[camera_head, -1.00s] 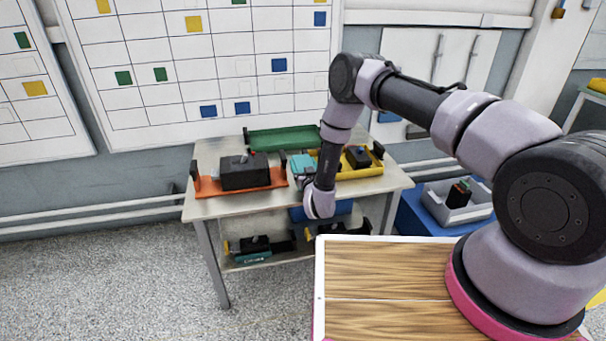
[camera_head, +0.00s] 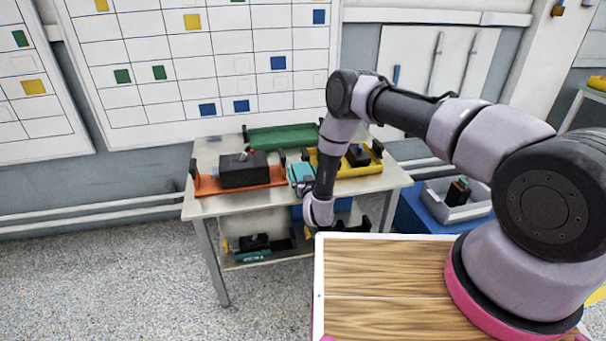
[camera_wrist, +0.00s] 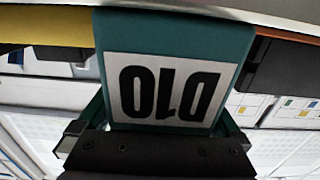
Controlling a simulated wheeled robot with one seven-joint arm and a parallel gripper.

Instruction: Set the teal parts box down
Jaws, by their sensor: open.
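The teal parts box (camera_head: 300,173) is at the table's front part, between the orange tray (camera_head: 208,187) and the yellow tray (camera_head: 350,172). In the wrist view its teal front (camera_wrist: 227,45) fills the middle, with a white label reading D10 upside down. The box appears to rest on the tabletop; its underside contact is not clear. My gripper (camera_head: 309,188) is at the box's near side. In the wrist view my gripper (camera_wrist: 158,135) is open, with its fingers beside the label end of the box. My forearm hides part of the box's right side.
A black device (camera_head: 243,171) sits in the orange tray. A green tray (camera_head: 285,137) lies at the table's back. A lower shelf holds dark parts (camera_head: 254,243). A grey bin (camera_head: 455,204) stands on a blue surface at right. Floor to the left is clear.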

